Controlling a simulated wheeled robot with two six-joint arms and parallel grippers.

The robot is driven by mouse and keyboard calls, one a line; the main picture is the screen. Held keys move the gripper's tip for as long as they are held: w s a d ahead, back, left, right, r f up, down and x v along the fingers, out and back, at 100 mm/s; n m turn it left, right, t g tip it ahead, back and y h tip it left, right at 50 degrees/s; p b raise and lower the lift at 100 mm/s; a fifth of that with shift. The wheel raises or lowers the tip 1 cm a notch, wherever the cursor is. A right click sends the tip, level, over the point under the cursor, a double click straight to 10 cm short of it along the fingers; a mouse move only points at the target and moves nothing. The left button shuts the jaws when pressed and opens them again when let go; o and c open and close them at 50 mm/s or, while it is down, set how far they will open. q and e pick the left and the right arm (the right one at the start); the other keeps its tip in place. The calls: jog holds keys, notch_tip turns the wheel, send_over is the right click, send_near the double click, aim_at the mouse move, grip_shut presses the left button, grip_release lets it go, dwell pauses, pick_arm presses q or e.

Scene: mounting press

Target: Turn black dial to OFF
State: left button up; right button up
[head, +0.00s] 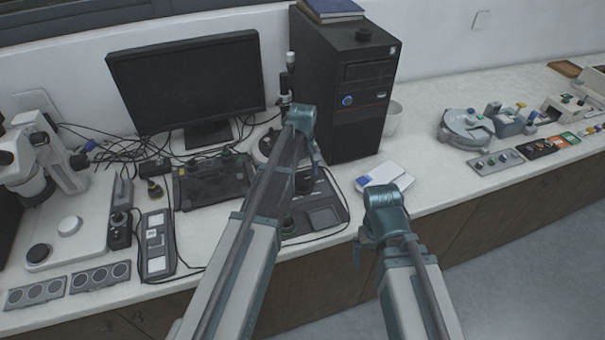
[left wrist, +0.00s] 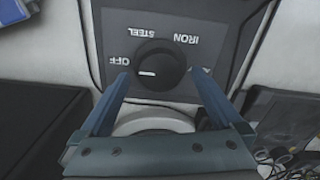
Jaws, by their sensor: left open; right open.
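The black dial (left wrist: 160,72) sits on a dark panel in the left wrist view. Its labels appear upside down: OFF (left wrist: 120,60) at left, then STEEL and IRON above, and another mark at right. The dial's white line is on its left side, towards OFF. My left gripper (left wrist: 160,86) is open, its fingers on either side of the dial; contact cannot be told. In the head view my left gripper (head: 312,150) is mostly behind its own wrist, and I cannot make out the dial there. My right gripper (head: 380,215) is open, low in front of the bench edge.
A monitor (head: 190,80) and black computer tower (head: 345,90) stand at the back. A white-and-blue box (head: 385,177) lies near my right gripper. More instruments fill the right bench (head: 430,110).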

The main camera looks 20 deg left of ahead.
aim_at(302, 180)
pick_arm(q)
notch_tip(302, 180, up, 12)
jog(key=p, duration=1.1)
jog(key=shift+r+p, duration=0.2)
jog(key=shift+p, duration=0.1)
jog(key=shift+f, duration=0.15)
notch_tip(302, 180, down, 13)
jog(key=b, duration=1.3)
jog(key=shift+r, duration=0.2)
